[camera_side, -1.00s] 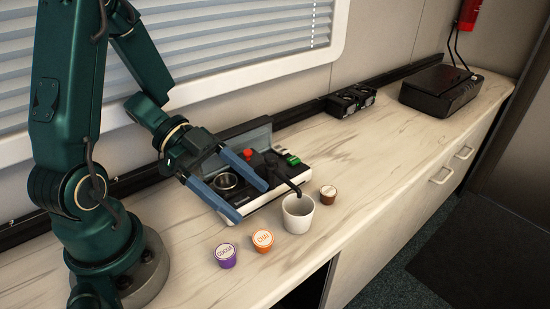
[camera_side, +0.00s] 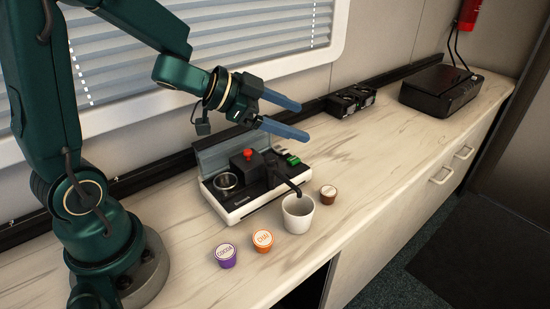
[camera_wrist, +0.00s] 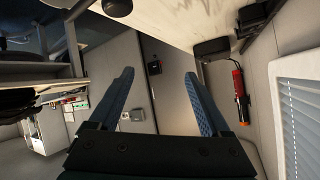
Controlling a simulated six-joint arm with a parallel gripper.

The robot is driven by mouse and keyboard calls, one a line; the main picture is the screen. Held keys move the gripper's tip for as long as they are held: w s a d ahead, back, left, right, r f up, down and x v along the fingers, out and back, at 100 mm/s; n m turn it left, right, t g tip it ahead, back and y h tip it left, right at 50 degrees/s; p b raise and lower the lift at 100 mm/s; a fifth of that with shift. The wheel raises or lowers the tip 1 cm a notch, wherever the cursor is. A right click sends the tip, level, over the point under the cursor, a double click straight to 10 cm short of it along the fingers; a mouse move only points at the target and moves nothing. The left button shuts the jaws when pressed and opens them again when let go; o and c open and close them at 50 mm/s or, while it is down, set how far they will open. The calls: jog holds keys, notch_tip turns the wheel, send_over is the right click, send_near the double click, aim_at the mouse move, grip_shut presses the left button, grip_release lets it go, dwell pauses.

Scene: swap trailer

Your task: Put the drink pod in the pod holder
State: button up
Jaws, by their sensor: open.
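Three drink pods stand on the counter in the side view: a purple cocoa pod (camera_side: 226,256), an orange pod (camera_side: 263,240) and a brown-and-white pod (camera_side: 328,194). The drink machine (camera_side: 255,180) has its grey lid raised at the back. Its round metal pod holder (camera_side: 226,181) is at the left and looks empty. My gripper (camera_side: 304,121) is open and empty, raised above and behind the machine, with its blue fingers pointing right. In the wrist view, my gripper (camera_wrist: 160,75) has nothing between its fingers, and no pods show.
A white cup (camera_side: 298,213) stands under the machine's black spout. A black box-shaped device (camera_side: 351,101) and a black printer-like unit (camera_side: 441,90) sit along the wall to the right. The counter between them and the machine is clear.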

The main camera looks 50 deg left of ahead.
jog(key=w+a+r+n+y, duration=0.1)
jog(key=w+a+n+y, duration=0.1)
jog(key=w+n+y, duration=0.15)
jog(key=n+g+y, duration=0.1)
jog(key=n+g, duration=0.8)
jog(key=g, duration=0.1)
send_near(263, 238)
notch_tip(263, 238, down, 3)
jog(key=shift+w+r+y, duration=0.1)
jog(key=shift+r+y, duration=0.05)
jog(key=shift+y, duration=0.1)
jog(key=shift+w+f, duration=0.2)
jog(key=shift+f, duration=1.3)
jog(key=shift+w+f, duration=0.15)
jog(key=shift+f, duration=1.3)
grip_shut()
